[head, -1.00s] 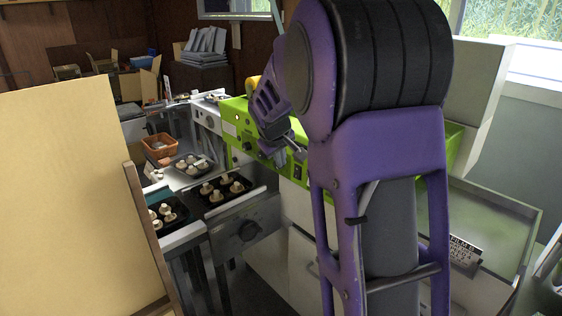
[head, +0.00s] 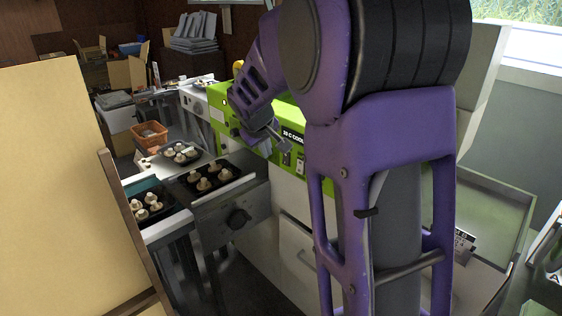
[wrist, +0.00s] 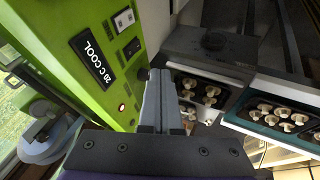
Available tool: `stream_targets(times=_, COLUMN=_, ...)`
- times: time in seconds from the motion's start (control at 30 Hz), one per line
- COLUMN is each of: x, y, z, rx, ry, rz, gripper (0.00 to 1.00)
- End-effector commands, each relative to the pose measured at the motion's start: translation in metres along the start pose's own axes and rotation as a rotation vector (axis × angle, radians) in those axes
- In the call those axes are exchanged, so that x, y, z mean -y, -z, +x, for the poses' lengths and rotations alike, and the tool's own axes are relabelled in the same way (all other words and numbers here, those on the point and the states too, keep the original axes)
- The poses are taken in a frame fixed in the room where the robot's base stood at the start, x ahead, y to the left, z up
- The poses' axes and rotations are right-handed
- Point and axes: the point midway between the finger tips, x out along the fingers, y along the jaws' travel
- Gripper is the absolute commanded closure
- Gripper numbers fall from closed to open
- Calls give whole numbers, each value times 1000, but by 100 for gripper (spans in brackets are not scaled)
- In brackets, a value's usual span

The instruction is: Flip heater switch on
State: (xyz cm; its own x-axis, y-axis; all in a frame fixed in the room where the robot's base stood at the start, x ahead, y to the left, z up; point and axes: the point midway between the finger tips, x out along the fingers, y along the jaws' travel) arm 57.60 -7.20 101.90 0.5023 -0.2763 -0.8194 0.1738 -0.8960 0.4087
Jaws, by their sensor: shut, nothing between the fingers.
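The heater switch is on the lime-green machine panel (head: 228,100), but I cannot read which control it is. In the wrist view the panel (wrist: 70,22) carries a black display reading "20 C COOL" (wrist: 93,60), a light-framed switch (wrist: 123,19), a dark switch (wrist: 132,47) and a red-lit round button (wrist: 122,106). A black knob (wrist: 143,74) sits right beside my fingertips. My gripper (wrist: 158,73) is shut and empty, close to the panel; I cannot tell whether it touches. In the head view my gripper (head: 284,146) is in front of the panel, near the display (head: 293,135) and dark switches (head: 286,158).
Black trays of mushrooms (head: 238,172) stand on the metal conveyor left of the panel. An orange basket (head: 150,134) is further back. A large beige board (head: 50,180) fills the left foreground. My arm hides the panel's right part.

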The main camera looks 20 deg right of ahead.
Motion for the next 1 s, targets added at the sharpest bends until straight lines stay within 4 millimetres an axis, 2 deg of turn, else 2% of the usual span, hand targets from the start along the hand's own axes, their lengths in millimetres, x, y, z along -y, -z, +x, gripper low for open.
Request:
stream_targets(times=0.13, x=0, y=-1, z=8, rx=2, ry=0, rz=0, gripper=100)
stream_targets(times=0.23, x=0, y=-1, z=21, rx=3, ry=0, rz=1, gripper=100)
stream_targets(times=0.63, x=0, y=-2, z=105, rx=3, ry=0, rz=0, gripper=100)
stream_targets(times=0.8, x=-24, y=-2, z=115, rx=1, ry=-2, rz=5, gripper=100)
stream_targets(times=1.0, x=-33, y=-2, z=122, rx=0, ry=0, rz=2, gripper=100)
